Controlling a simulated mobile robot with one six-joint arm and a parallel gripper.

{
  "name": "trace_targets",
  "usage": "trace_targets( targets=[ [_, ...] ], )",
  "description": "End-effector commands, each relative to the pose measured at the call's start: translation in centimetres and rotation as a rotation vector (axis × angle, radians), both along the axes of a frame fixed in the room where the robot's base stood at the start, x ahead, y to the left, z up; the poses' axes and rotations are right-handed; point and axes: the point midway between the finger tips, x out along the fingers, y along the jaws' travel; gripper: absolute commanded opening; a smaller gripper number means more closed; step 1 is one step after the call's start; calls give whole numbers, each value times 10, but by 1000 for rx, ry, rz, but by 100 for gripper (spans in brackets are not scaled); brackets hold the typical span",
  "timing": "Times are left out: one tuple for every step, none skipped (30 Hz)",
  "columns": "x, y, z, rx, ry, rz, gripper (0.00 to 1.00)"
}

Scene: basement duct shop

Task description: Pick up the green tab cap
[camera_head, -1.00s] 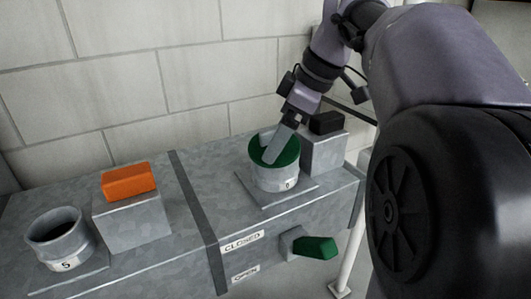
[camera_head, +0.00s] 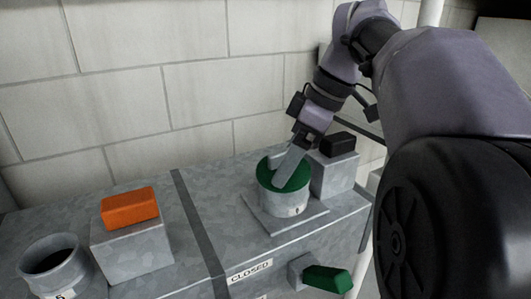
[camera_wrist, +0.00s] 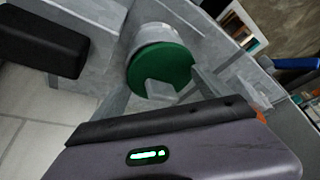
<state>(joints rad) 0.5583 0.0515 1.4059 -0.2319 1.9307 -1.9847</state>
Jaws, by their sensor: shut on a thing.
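The green tab cap (camera_head: 296,175) is a round green disc at the top of a grey metal collar (camera_head: 283,203) on the duct. It also shows in the wrist view (camera_wrist: 160,65), with the pale collar (camera_wrist: 153,33) behind it. My gripper (camera_head: 278,180) reaches down at a slant from the upper right, and its fingers are at the cap's face. It is shut on the cap's tab, which the fingers partly hide. I cannot tell whether the cap is still seated in the collar or slightly raised.
A black handle (camera_head: 337,144) on a grey block stands close behind the collar, to the right. An orange handle (camera_head: 130,207) on a block and an open collar (camera_head: 50,262) are at left. A green handle (camera_head: 327,279) juts from the duct's front, near a CLOSED label (camera_head: 250,271).

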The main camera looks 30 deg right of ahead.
Motion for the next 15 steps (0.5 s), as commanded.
trace_targets(
  targets=[
    [-13,-5,-14,1,30,-2,28],
    [-20,-7,-13,1,31,-1,28],
    [-29,-9,-11,3,31,-4,21],
    [-36,-11,-10,2,31,-3,23],
    [-43,-13,-9,3,31,-5,23],
    [-52,-15,-8,5,31,-5,24],
    [-60,-16,-7,6,31,-6,17],
    [-67,-17,-5,6,30,-8,14],
    [-76,-19,-3,7,30,-7,0],
    [-82,-21,-1,6,28,-7,0],
    [-89,-22,0,6,28,-8,0],
    [-97,-24,1,6,27,-8,0],
    [-103,-26,2,5,26,-8,0],
    [-109,-27,3,6,25,-7,0],
    [-116,-29,4,5,25,-7,0]
  ],
)
